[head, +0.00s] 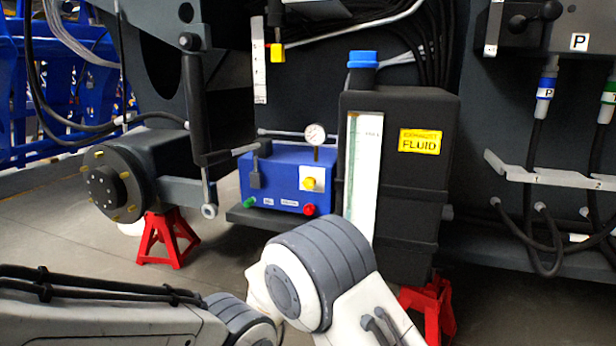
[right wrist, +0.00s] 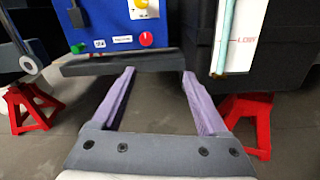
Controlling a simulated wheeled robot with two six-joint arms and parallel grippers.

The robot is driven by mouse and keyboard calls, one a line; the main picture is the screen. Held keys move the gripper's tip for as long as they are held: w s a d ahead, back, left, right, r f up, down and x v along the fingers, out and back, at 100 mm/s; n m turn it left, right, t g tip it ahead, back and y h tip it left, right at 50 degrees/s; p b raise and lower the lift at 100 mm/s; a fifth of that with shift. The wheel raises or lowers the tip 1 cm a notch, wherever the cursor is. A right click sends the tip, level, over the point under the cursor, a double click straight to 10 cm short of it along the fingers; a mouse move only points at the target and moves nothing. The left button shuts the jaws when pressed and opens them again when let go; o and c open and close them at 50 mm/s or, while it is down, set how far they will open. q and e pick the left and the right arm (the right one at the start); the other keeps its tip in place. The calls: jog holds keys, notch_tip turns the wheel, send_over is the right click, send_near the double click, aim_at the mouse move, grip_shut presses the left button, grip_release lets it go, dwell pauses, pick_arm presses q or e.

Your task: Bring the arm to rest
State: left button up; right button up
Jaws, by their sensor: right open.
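My right gripper (right wrist: 158,98) shows in the right wrist view with its two purple fingers spread apart and nothing between them. The fingers point toward the dark shelf (right wrist: 120,63) under the blue box (right wrist: 108,22). I cannot tell the exact gap to it. In the head view, white and grey arm links of mine fill the bottom middle and lower left. No gripper shows in the head view, and my left gripper is in neither view.
The blue box (head: 278,181) with gauge and buttons sits beside the black exhaust fluid tank (head: 408,190). Red jack stands (head: 167,238) (head: 428,310) are on the floor. A wheel hub (head: 108,184) stands at left. Hoses (head: 530,205) hang at right.

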jog(key=s+d+f+n+g+y, duration=0.15)
jog(key=d+n+g+y, duration=0.45)
jog(key=n, duration=1.2)
jog(key=s+d+f+n+g, duration=0.25)
jog(key=s+d+n, duration=0.25)
jog(key=s+n, duration=0.3)
jog(key=s+d+f+n+g+h, duration=0.1)
jog(key=s+d+n+g, duration=0.2)
jog(key=s+d+n, duration=0.35)
jog(key=s+d+f+n+g, duration=0.2)
jog(key=s+d+n+g, duration=0.15)
jog(key=s+n, duration=0.55)
jog(key=s+a+r+n+g+p, duration=0.1)
jog(key=s+a+r+n+p, duration=0.1)
jog(key=s+a+r+p, duration=0.4)
jog(key=s+a+r+n+g+y+p, duration=0.1)
jog(key=s+a+r+n+p, duration=0.25)
jog(key=r, duration=0.55)
jog(key=s+a+r+n+p, duration=0.2)
jog(key=s+a+r+p, duration=0.25)
jog(key=r+p, duration=0.2)
notch_tip(320, 180, up, 37)
jog(key=d+p, duration=0.1)
jog(key=p, duration=3.5)
jog(key=shift+m, duration=0.3)
